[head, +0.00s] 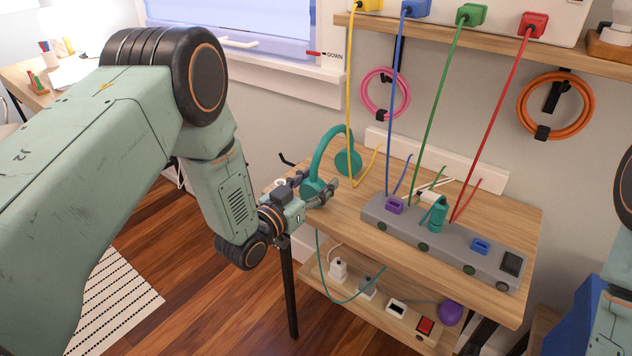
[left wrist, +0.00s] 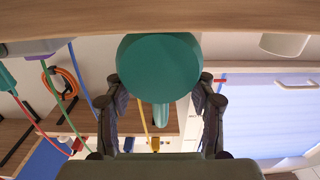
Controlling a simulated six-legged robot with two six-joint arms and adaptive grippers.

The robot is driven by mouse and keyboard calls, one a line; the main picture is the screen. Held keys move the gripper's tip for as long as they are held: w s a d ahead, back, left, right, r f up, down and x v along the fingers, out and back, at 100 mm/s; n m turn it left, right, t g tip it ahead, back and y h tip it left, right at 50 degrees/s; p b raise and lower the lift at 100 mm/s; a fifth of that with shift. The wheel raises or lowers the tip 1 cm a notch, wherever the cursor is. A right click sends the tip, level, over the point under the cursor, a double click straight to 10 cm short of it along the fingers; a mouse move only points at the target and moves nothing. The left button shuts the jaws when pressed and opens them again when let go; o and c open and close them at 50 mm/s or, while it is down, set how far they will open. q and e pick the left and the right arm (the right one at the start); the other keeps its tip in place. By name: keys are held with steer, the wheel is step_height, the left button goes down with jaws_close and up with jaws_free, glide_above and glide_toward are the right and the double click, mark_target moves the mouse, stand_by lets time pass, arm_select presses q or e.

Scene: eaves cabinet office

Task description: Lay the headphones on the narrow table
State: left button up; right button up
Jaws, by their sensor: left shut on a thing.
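The teal headphones (head: 348,164) stand upright at the left end of the narrow table (head: 375,205), with the band arched upward. My left gripper (head: 322,190) is shut on the nearer ear cup. In the left wrist view the round teal cup (left wrist: 158,65) sits between the two dark fingers of my left gripper (left wrist: 160,105). I cannot tell whether the headphones touch the tabletop. A thin teal cable hangs from them past the table's front edge toward the lower shelf. My right gripper is not in view; only part of my right arm shows at the right edge.
A grey power strip (head: 400,220) with plugs and colored cords covers much of the table. A lower shelf (head: 320,280) holds adapters and a purple ball (head: 450,313). Yellow, blue, green and red cords hang from the wall shelf (head: 585,45). Bare wood shows left of the strip.

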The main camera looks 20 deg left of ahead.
arm_select(q)
steer(key=o, duration=0.8)
steer(key=shift+a+f, duration=0.1)
steer(key=shift+f, duration=0.1)
steer(key=o, duration=0.5)
steer(key=shift+w, duration=0.1)
steer(key=shift+r, duration=0.1)
steer(key=shift+r, duration=0.2)
steer(key=p+v, duration=0.2)
steer(key=v, duration=1)
steer(key=shift+p, duration=0.3)
